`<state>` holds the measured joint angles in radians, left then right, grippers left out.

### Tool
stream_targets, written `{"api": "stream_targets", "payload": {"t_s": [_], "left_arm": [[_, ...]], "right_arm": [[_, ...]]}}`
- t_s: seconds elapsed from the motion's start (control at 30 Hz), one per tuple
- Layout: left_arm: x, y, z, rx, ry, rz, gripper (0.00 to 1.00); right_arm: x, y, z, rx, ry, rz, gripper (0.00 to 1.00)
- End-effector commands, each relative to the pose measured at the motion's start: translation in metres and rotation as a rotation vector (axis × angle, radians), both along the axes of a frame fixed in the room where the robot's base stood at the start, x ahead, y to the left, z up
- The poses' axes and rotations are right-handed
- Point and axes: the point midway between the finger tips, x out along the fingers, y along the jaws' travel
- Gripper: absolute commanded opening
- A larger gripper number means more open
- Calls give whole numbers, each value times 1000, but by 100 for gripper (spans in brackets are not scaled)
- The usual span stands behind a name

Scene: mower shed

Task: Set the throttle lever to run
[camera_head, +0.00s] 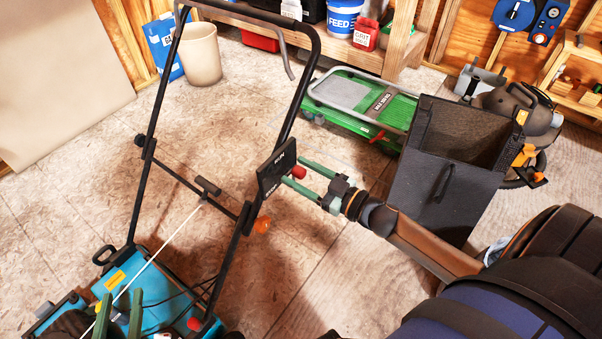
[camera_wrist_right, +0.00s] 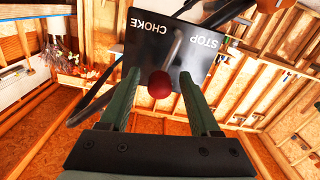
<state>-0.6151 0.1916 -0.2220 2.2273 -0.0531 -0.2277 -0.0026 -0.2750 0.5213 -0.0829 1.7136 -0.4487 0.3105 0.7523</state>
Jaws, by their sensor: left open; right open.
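The throttle panel (camera_head: 276,168) is a black plate on the right bar of the mower handle. In the right wrist view the panel (camera_wrist_right: 140,58) shows CHOKE on the left and STOP on the right, upside down. The throttle lever (camera_wrist_right: 177,48) is a grey rod between these words, ending in a red knob (camera_wrist_right: 159,86). The knob also shows in the head view (camera_head: 299,172). My right gripper (camera_head: 293,171) is open, its green fingers on either side of the knob with gaps visible. My left gripper (camera_head: 121,296) is open over the blue mower deck (camera_head: 75,317).
The black mower handle (camera_head: 309,78) rises around the panel. An orange knob (camera_head: 262,225) sits below it. A beige bin (camera_head: 200,55) stands behind. Floor left of the mower is clear.

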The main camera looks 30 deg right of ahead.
Motion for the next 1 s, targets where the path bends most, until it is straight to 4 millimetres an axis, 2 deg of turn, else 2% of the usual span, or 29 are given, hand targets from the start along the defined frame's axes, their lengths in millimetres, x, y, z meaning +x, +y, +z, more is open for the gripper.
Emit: {"api": "stream_targets", "payload": {"t_s": [0.23,0.77,1.0], "left_arm": [[0,0,1,1,-1,0,50],[0,0,0,1,-1,0,50],[0,0,0,0,0,0,50]], "right_arm": [[0,0,0,0,0,0,61],[0,0,0,0,0,0,1],[0,0,0,0,0,0,0]]}}
